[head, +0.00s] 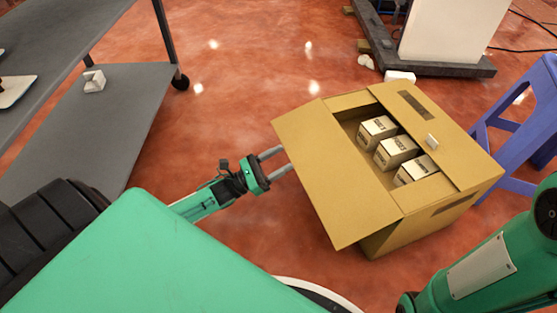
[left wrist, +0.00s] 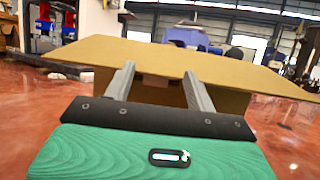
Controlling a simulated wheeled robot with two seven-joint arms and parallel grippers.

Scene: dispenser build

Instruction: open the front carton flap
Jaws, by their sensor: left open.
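A tan cardboard carton (head: 420,228) stands on the floor at the right of the head view. A wide flap (head: 325,170) slants outward on its left side, towards my left gripper. The flap also spans the left wrist view (left wrist: 240,72), with the carton wall below it. My left gripper (head: 284,160) is open and empty at the flap's outer left edge. In the left wrist view its two fingers (left wrist: 158,72) overlap the flap's near edge. I cannot tell whether they touch it. My right gripper is out of view.
Several small printed boxes (head: 397,151) stand inside the carton. A blue stool (head: 493,137) stands at right, a grey shelf cart (head: 85,135) at left. Floor between is clear.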

